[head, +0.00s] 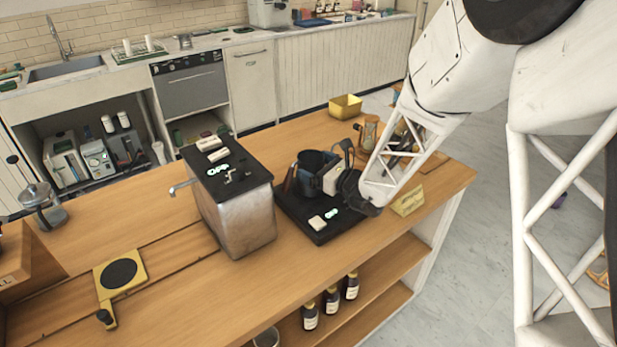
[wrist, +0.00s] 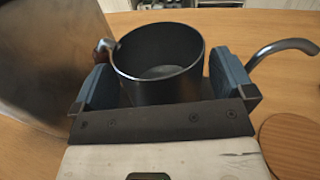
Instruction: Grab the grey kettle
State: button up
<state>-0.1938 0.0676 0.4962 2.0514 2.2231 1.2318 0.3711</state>
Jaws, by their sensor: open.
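The dark grey kettle (head: 314,160) stands on a black pad (head: 290,208) on the wooden counter, partly hidden by my gripper (head: 318,181). In the wrist view the open-topped kettle (wrist: 160,76) sits between the two blue-grey fingers of my gripper (wrist: 163,85). A curved grey metal piece shows at the right, and a small reddish-grey piece shows by its left rim. My gripper is open, with one finger on each side of the kettle body. I cannot tell whether either finger touches it.
A metal box machine with a black top (head: 228,180) stands close left of the kettle. A yellow scale (head: 119,274) lies farther left. A yellow bin (head: 345,107) and a yellow card (head: 408,201) are near the counter's right part. A round wooden disc (wrist: 292,143) lies at right in the wrist view.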

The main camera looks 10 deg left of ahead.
jog(key=shift+c, duration=0.5)
jog(key=c, duration=1.1)
jog(key=shift+o, duration=0.2)
jog(key=shift+r, duration=0.2)
jog(key=shift+r, duration=0.45)
notch_tip(320, 180, up, 3)
jog(key=shift+f, duration=0.15)
jog(key=s+d, duration=0.2)
jog(key=s, duration=0.5)
jog(key=s+d+r, duration=0.1)
jog(key=s+d, duration=0.2)
jog(key=s, duration=0.5)
jog(key=shift+d, duration=0.35)
